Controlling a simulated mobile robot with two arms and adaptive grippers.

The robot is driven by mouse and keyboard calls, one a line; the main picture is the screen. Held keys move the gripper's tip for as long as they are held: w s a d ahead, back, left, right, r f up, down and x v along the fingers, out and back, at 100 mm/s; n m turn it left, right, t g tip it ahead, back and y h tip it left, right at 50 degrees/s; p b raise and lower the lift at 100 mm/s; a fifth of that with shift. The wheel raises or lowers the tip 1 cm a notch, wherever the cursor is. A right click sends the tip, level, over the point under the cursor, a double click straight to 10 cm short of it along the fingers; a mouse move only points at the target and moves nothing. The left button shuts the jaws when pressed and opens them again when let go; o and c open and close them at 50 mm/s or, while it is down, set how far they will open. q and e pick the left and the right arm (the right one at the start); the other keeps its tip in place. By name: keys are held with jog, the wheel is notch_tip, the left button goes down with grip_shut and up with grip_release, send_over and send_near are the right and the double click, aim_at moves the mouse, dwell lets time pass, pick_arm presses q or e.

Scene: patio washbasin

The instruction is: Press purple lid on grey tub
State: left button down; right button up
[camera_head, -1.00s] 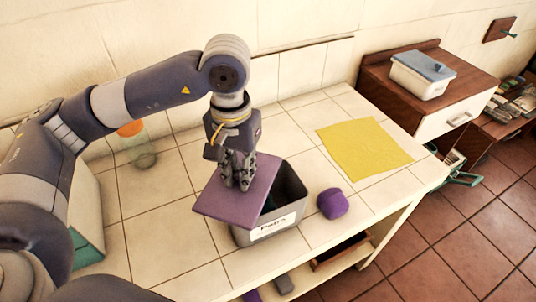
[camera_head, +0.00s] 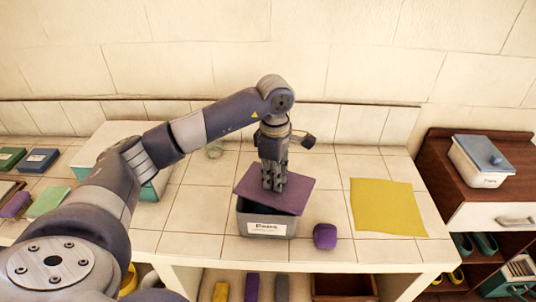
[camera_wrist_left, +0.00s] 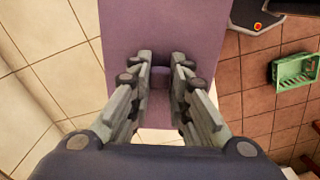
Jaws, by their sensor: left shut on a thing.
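The purple lid (camera_head: 305,188) is over the grey tub (camera_head: 282,229), whose front carries a white label. The lid looks askew to the rim and hides most of the opening; whether it touches the rim is unclear. My left gripper (camera_head: 273,187) points down and is shut on the lid's knob. In the left wrist view, the fingers (camera_wrist_left: 161,78) close around the small purple knob (camera_wrist_left: 160,76), with the flat lid (camera_wrist_left: 160,30) beyond them. My right gripper is not in view.
A purple block (camera_head: 325,236) stands right of the tub, with a yellow cloth (camera_head: 388,208) farther right on the tiled counter (camera_head: 190,215). A white box with a blue lid (camera_head: 482,160) is on the brown cabinet. A green crate (camera_wrist_left: 296,70) is on the floor.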

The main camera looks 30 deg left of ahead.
pick_arm(q)
jog(key=shift+w+a+r+n+p, duration=0.15)
jog(key=shift+a+n+p, duration=0.05)
jog(key=shift+a+n, duration=0.3)
jog(key=shift+w+a+r+n+p, duration=0.1)
jog(key=shift+a+n+p, duration=0.05)
jog(key=shift+a+n, duration=0.6)
jog(key=shift+n, duration=0.65)
jog(key=shift+w+d+f, duration=0.1)
jog(key=shift+f, duration=0.75)
jog(key=shift+f+b, duration=0.4)
jog(key=shift+b, duration=0.05)
notch_tip(320, 180, down, 2)
jog(key=shift+f+b, duration=0.25)
jog(key=shift+b, duration=0.55)
jog(key=shift+f+b, duration=0.3)
jog(key=shift+f, duration=0.4)
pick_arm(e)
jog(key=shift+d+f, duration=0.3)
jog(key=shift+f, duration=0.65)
pick_arm(q)
jog(key=shift+b, duration=0.4)
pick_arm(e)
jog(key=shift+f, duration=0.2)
